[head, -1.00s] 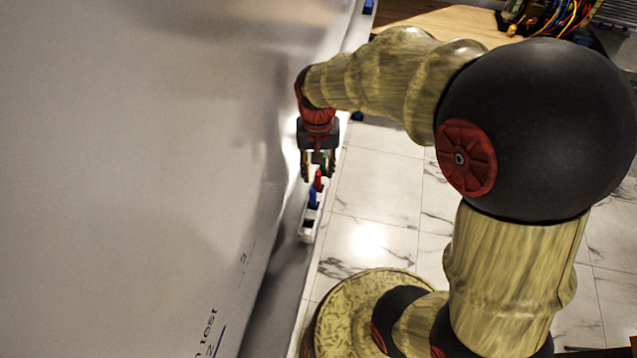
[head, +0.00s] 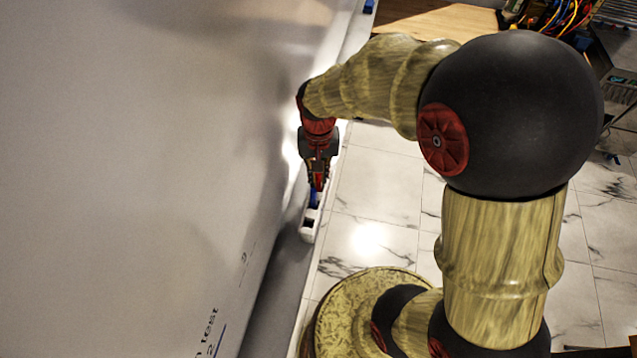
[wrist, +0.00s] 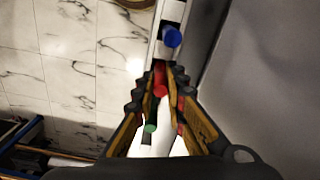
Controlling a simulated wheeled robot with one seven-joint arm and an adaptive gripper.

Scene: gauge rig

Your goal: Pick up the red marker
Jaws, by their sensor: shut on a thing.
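The red marker (wrist: 161,89) stands in the white marker holder (head: 306,236) on the ledge along the whiteboard. My gripper (wrist: 158,82) is shut on the red marker, with a finger on either side of it in the wrist view. In the head view my gripper (head: 319,184) is over the holder and hides most of the red marker. I cannot tell whether the marker's foot is still in its slot.
A blue marker (wrist: 172,37) stands in the holder close to my fingertips. A green-ended piece (wrist: 150,129) shows between my fingers. The whiteboard (head: 130,150) rises on the left.

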